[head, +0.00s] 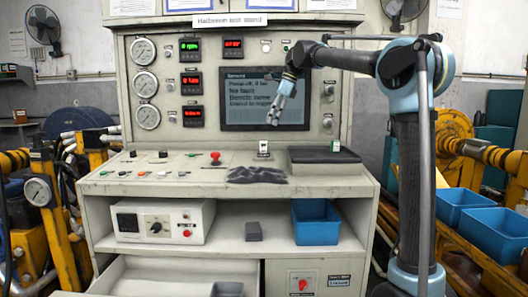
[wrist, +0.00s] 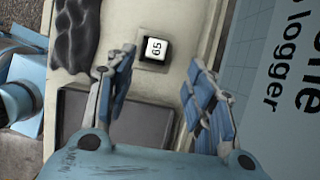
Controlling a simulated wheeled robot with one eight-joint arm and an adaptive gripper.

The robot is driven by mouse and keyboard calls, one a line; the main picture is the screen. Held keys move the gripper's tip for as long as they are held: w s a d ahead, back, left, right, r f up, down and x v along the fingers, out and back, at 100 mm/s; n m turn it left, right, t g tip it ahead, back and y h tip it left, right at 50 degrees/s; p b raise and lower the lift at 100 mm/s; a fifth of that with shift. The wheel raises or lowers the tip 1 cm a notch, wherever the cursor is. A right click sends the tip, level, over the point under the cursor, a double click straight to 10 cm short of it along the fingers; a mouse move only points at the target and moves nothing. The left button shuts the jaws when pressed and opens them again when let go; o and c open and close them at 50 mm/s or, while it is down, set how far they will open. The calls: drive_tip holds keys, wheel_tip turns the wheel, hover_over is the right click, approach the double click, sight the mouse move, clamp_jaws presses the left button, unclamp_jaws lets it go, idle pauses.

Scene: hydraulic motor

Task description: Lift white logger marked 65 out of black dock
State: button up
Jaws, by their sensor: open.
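The white logger (wrist: 156,48) marked 65 sits in its small black dock (wrist: 153,66) in the wrist view. In the head view, a small white logger (head: 264,146) stands in a dark dock (head: 264,155) on the console top, behind a crumpled dark cloth (head: 257,175). My gripper (head: 281,103) is in front of the screen, above the console top and apart from the logger. In the wrist view my gripper (wrist: 162,62) is open and empty, with the logger seen between and beyond its fingertips.
A dark shallow tray (head: 325,155) lies right of the logger, with another small white item (head: 335,146) at its back edge. The screen (head: 265,99) stands close behind. A red button (head: 215,157) is to the left. A blue bin (head: 316,222) sits on the shelf below.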

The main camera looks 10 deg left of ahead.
sight(264, 142)
drive_tip(key=x, duration=1.1)
drive_tip(key=shift+s+d+f, duration=0.15)
drive_tip(key=shift+s+d, duration=0.05)
clamp_jaws()
